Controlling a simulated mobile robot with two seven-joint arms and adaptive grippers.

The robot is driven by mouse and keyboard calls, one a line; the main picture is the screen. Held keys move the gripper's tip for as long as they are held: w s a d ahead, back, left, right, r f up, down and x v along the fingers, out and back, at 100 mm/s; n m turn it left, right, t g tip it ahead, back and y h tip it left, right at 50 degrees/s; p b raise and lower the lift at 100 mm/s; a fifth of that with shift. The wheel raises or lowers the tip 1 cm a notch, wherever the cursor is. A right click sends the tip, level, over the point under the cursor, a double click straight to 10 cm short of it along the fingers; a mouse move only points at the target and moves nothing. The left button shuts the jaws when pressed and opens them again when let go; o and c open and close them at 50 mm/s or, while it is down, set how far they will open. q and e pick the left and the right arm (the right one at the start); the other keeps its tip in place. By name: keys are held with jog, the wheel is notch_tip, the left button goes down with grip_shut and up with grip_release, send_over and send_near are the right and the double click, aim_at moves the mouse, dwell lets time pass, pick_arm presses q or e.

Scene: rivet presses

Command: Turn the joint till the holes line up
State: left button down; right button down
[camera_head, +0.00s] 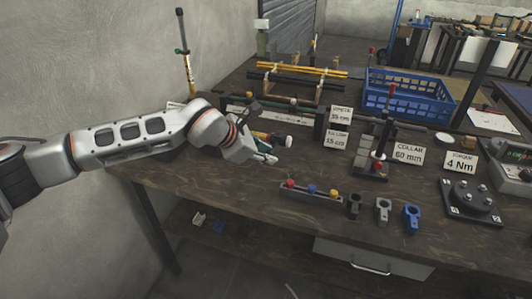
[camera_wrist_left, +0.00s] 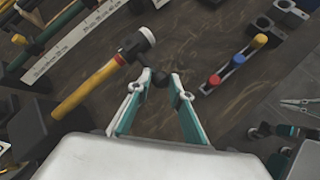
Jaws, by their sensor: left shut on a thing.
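My left gripper (camera_head: 268,158) reaches in from the left, low over the bench. Black, grey and blue clamp-like pieces with ring ends (camera_head: 383,210) stand in a row near the front edge, apart from the gripper.
A hammer (camera_wrist_left: 96,82) with a yellow handle lies just beyond the left fingers. A strip with red, blue and yellow knobs (camera_head: 311,192) lies to the right. A blue crate (camera_head: 408,92), rods on a rack (camera_head: 298,76), label cards and a black round fixture (camera_head: 472,199) stand farther off.

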pick_arm(q)
jog(key=shift+f, duration=0.15)
jog(key=c, duration=1.8)
grip_release()
jog(key=shift+c, duration=0.2)
jog(key=v, duration=1.2)
